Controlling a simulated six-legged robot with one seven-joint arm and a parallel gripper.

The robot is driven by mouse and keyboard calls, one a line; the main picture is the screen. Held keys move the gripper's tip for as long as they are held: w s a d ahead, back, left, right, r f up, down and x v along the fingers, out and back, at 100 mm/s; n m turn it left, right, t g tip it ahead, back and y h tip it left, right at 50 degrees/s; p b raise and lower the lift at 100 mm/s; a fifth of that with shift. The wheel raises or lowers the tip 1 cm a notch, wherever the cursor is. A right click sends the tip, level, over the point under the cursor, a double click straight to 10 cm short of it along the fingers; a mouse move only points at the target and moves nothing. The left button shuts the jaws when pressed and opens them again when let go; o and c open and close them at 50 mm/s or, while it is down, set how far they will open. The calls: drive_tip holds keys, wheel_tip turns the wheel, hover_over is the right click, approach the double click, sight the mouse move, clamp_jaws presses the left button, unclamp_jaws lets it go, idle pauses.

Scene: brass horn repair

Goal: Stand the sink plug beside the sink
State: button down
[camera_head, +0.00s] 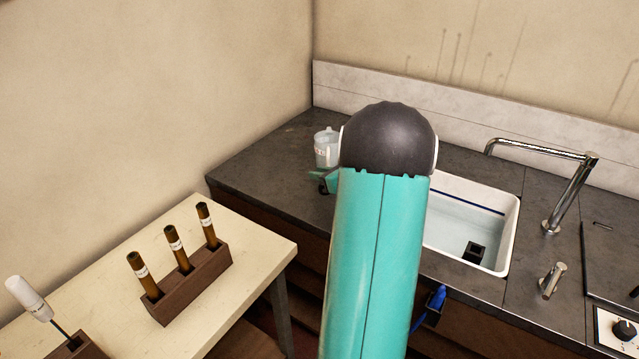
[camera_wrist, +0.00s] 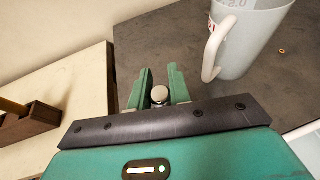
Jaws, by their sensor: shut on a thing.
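My gripper (camera_wrist: 159,90) is shut on the sink plug (camera_wrist: 159,95), whose pale round knob shows between the two green fingers in the wrist view. The plug's lower part is hidden by my gripper's dark bar. In the body view my gripper (camera_head: 322,180) is over the dark counter (camera_head: 275,150), left of the sink, mostly hidden behind my arm; the plug cannot be made out there. The white sink (camera_head: 513,215) is set into the counter at right, with a dark square fitting (camera_head: 475,252) on its floor. My arm hides the sink's left side.
A clear jug (camera_head: 325,150) with a white handle stands on the counter close by my gripper; it is also in the wrist view (camera_wrist: 245,40). A tap (camera_head: 565,195) rises right of the sink. A cream table (camera_head: 255,250) holds a rack (camera_head: 190,285) of brown tubes.

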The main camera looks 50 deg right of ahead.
drive_tip(key=shift+w+f, duration=0.25)
drive_tip(key=shift+w+d+f, duration=0.1)
drive_tip(key=shift+d+f, duration=0.1)
drive_tip(key=shift+f, duration=1.55)
drive_tip(key=c, duration=1.3)
unclamp_jaws()
drive_tip(key=shift+f, duration=0.15)
